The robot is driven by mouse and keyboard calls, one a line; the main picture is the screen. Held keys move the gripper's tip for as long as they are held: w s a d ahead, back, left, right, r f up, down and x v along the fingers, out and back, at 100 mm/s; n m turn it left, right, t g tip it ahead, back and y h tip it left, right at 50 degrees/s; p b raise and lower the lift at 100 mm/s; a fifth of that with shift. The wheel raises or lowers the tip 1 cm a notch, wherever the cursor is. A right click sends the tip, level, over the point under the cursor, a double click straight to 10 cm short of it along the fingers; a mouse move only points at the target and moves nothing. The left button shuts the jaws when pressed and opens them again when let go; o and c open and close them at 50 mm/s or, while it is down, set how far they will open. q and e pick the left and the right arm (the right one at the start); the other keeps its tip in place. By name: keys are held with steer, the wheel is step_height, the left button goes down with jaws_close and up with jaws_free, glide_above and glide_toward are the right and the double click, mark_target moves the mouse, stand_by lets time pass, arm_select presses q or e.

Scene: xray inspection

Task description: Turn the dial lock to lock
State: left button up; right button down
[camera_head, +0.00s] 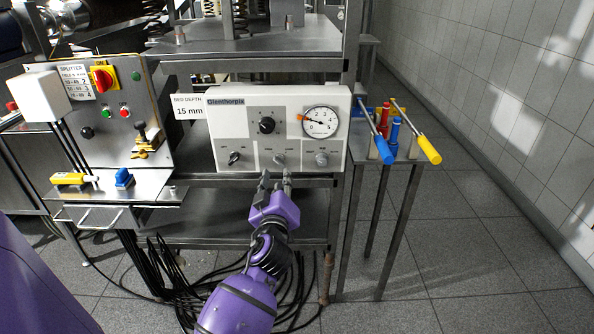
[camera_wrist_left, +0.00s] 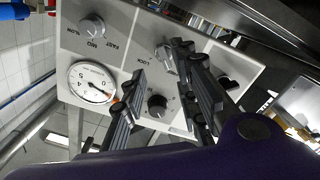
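The white control panel (camera_head: 247,101) faces me, with a row of knobs along its bottom. The lock dial (camera_head: 279,158) is the small grey knob in the middle of that row. In the wrist view the dial (camera_wrist_left: 167,58) shows beside the word LOCK, between and beyond the fingertips. My left gripper (camera_head: 276,174) is just below and in front of it, with fingers apart. The wrist view also shows the gripper (camera_wrist_left: 160,60) open and empty; I see no clear contact with the dial. The dial's pointer direction is too small to tell. My right gripper is not in view.
A black knob (camera_head: 267,125), a round gauge (camera_head: 320,121), a left knob (camera_head: 234,157) and a right knob (camera_head: 321,158) are near the dial. The shelf edge (camera_head: 310,179) runs below the panel.

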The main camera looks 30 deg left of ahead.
mark_target(279, 165)
arm_select(q)
steer(key=w+a, duration=0.1)
steer(key=w, duration=0.1)
steer(key=w+a+n, duration=0.1)
steer(key=w+a, duration=0.1)
steer(key=w+a+n+p, duration=0.1)
steer(key=w, duration=0.1)
steer(key=shift+w+a, duration=0.2)
steer(key=shift+n, duration=0.3)
steer(key=shift+f+y, duration=0.15)
steer(key=shift+y, duration=0.15)
jaws_close()
